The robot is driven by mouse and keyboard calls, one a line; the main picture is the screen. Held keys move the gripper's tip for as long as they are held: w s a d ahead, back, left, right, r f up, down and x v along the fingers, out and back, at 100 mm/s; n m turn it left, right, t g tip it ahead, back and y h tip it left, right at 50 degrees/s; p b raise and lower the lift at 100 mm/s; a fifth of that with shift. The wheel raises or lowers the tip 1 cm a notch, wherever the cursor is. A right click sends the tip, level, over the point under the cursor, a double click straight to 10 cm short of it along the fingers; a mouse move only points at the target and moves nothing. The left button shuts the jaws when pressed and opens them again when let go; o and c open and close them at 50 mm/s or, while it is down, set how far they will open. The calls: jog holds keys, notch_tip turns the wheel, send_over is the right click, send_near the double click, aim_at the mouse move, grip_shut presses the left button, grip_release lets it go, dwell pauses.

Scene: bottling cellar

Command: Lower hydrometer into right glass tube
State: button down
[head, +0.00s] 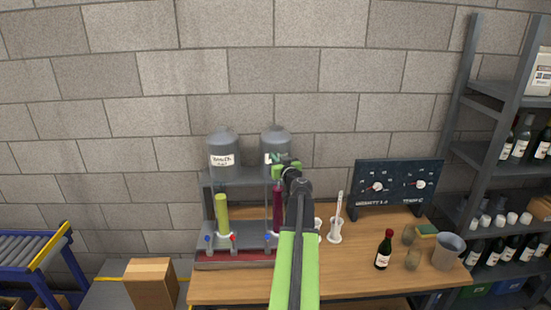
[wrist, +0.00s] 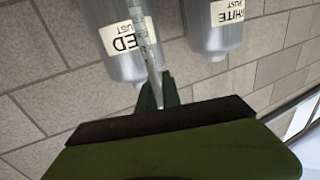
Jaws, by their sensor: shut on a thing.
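My gripper (head: 284,170) is raised in front of the right tank in the head view, above the right glass tube (head: 277,205) of dark red liquid. In the wrist view my gripper (wrist: 158,92) is shut on the thin, marked clear stem of the hydrometer (wrist: 142,35). There the stem crosses in front of the tank labelled RED MUST. In the head view the held hydrometer is hard to make out, and my arm covers part of the tube's right side. The left glass tube (head: 222,212) holds yellow-green liquid.
Two grey tanks, left (head: 223,152) and right (head: 275,142), stand on a shelf above the tubes. A white stand with a slim upright instrument (head: 338,215), a wine bottle (head: 384,250), a bucket (head: 448,252) and a dial panel (head: 398,183) are on the wooden bench (head: 345,285).

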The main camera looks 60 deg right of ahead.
jog(key=shift+f, duration=0.3)
